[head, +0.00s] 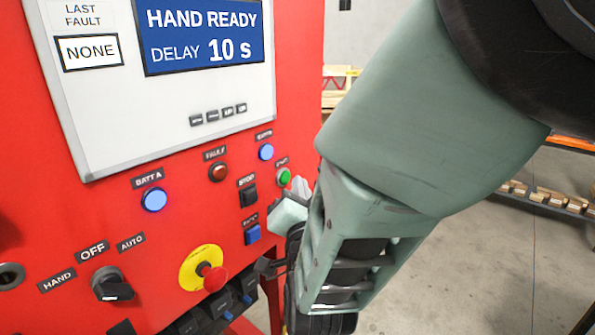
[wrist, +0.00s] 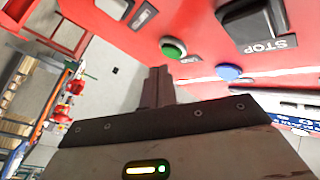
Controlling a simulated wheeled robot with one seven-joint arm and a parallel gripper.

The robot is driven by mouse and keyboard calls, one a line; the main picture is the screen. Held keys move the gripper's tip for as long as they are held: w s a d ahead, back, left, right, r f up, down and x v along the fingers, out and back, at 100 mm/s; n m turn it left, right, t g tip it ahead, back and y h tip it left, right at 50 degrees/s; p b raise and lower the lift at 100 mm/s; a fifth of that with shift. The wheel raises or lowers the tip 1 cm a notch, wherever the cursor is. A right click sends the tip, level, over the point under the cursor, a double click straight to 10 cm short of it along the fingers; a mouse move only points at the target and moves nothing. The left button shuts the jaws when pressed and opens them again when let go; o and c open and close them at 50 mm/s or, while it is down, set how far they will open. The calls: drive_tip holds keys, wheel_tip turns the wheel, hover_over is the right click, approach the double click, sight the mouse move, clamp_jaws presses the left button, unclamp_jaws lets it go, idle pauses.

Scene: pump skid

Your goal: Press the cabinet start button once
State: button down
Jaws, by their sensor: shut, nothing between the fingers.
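The red cabinet (head: 120,215) fills the left of the head view. Its green start button (head: 284,177) sits right of the black stop switch (head: 248,196), near the panel's right edge. In the wrist view the green button (wrist: 173,48) is at upper middle, beside the black STOP switch (wrist: 252,22). My gripper (head: 303,187) is shut and empty, close to the green button on its right. In the wrist view my gripper's fingertips (wrist: 158,75) are just below and left of the button. A gap seems to show between them, but contact is hard to judge.
The display (head: 205,32) reads HAND READY, DELAY 10 s. The selector knob (head: 112,285), a red mushroom button on a yellow ring (head: 208,273), a blue button (head: 252,234) and several lamps share the panel. Shelving with wooden blocks (head: 545,197) stands behind at right.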

idle(0.4)
drive_tip(key=shift+w+a+b, duration=0.25)
drive_tip(key=shift+a+b, duration=0.05)
drive_tip(key=shift+a, duration=0.05)
drive_tip(key=shift+w+a, duration=0.25)
drive_tip(key=shift+a, duration=0.1)
idle(0.7)
drive_tip(key=shift+s+d, duration=0.1)
drive_tip(key=shift+s+d+b, duration=0.45)
drive_tip(key=shift+d+b, duration=0.1)
drive_tip(key=s+d, duration=0.1)
drive_tip(key=d, duration=0.1)
drive_tip(key=s+d+b, duration=0.1)
drive_tip(key=s+d, duration=0.1)
drive_tip(key=shift+b, duration=0.3)
idle(0.4)
idle(0.5)
